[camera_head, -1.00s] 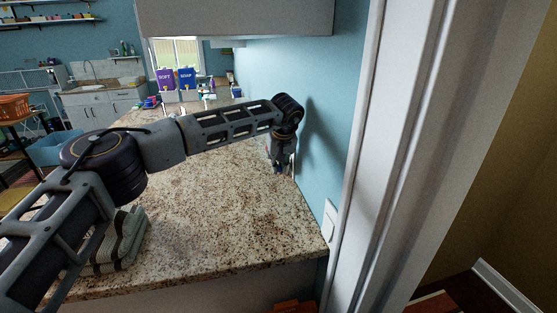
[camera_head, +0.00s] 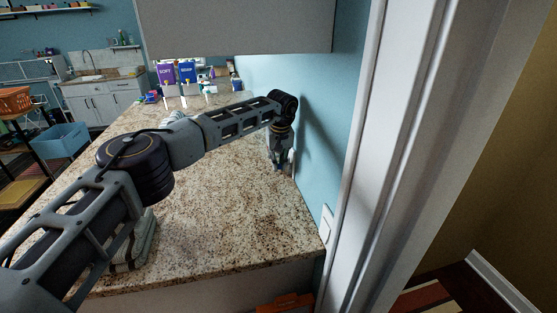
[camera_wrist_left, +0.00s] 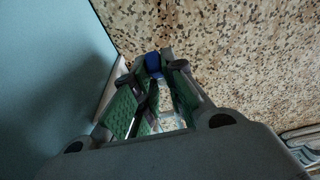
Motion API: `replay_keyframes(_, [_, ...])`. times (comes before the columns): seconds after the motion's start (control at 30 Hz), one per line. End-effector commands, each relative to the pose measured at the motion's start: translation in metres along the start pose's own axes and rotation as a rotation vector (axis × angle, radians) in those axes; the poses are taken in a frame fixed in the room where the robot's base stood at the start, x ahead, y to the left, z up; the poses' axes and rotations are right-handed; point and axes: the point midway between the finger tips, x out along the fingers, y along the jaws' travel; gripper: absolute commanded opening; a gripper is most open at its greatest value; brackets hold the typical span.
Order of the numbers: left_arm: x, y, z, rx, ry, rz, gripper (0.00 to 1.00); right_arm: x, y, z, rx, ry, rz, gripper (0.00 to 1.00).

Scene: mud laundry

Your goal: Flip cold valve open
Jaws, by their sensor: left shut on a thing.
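My left gripper (camera_head: 283,160) points down close to the blue wall, over the back edge of the speckled counter. In the left wrist view its fingers (camera_wrist_left: 158,75) are closed in around a small blue part (camera_wrist_left: 153,64), which looks like the cold valve's handle. Only the blue top shows; the fingers hide the rest, so I cannot tell the handle's angle. In the head view the arm and gripper hide the valve. My right gripper is not in view.
The granite counter (camera_head: 235,215) is largely clear in front of the gripper. Folded striped cloth (camera_head: 140,245) lies at its left front, partly behind my arm. Purple and blue boxes (camera_head: 187,72) stand at the far end. A white door frame (camera_head: 375,150) borders the right; a grey cabinet (camera_head: 240,25) hangs above.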

Motion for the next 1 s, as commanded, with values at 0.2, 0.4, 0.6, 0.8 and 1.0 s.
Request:
replay_keyframes(0.2, [-0.003, 0.0, -0.003, -0.002, -0.005, 0.003, 0.0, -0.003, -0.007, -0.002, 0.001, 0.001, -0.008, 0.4])
replay_keyframes(0.4, [-0.003, 0.0, -0.003, -0.002, -0.005, 0.003, 0.0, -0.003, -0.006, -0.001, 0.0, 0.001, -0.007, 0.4])
replay_keyframes(0.6, [-0.003, 0.0, -0.003, -0.002, -0.004, 0.003, 0.19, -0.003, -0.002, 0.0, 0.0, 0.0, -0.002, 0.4])
replay_keyframes(0.8, [-0.002, 0.0, -0.002, -0.001, -0.007, 0.002, 0.34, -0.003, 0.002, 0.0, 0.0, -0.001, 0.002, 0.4])
replay_keyframes(1.0, [-0.001, 0.0, -0.001, -0.001, -0.008, 0.001, 0.34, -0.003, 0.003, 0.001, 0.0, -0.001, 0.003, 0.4])
